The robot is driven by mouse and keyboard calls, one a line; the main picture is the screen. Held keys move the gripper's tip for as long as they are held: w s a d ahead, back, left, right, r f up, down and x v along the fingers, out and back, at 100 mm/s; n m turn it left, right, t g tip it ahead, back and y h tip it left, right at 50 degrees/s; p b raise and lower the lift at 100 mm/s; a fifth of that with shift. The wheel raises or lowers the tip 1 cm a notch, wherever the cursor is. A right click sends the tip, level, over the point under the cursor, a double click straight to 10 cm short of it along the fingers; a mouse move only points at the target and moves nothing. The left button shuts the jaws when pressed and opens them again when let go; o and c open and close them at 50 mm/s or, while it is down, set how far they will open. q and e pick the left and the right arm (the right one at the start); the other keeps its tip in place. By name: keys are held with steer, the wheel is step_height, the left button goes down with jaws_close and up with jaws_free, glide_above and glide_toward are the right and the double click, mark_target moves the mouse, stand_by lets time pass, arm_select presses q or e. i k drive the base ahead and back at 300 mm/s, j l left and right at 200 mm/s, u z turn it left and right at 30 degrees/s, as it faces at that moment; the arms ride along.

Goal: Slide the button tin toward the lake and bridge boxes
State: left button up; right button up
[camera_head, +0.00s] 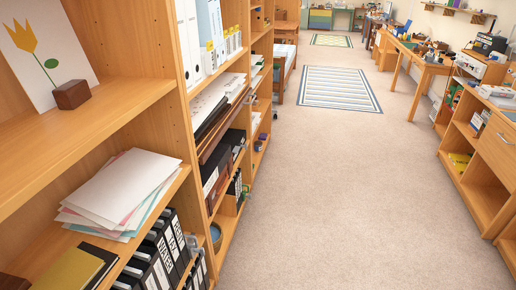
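I cannot make out a button tin, a lake box or a bridge box in the head view. Neither of my grippers shows in this view, so I cannot see what they hold or how they stand.
A wooden bookcase (181,130) fills the left side, with a paper stack (125,189), black binders (160,252) and a tulip picture (44,48). The carpeted aisle (335,190) is clear. A striped rug (338,88), a wooden table (414,58) and low shelves (476,150) lie beyond and right.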

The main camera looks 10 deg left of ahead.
mark_target(258, 144)
steer(key=i+l+z, duration=0.25)
steer(key=i, duration=0.7)
steer(key=i+z, duration=0.3)
steer(key=i, duration=2.65)
steer(key=i+u, duration=0.2)
steer(key=i, duration=0.25)
steer(key=i+l+u, duration=0.2)
steer(key=i, duration=0.3)
steer(key=i+l+u, duration=0.2)
steer(key=i, duration=0.25)
steer(key=i+l+u, duration=0.2)
steer(key=i, duration=0.2)
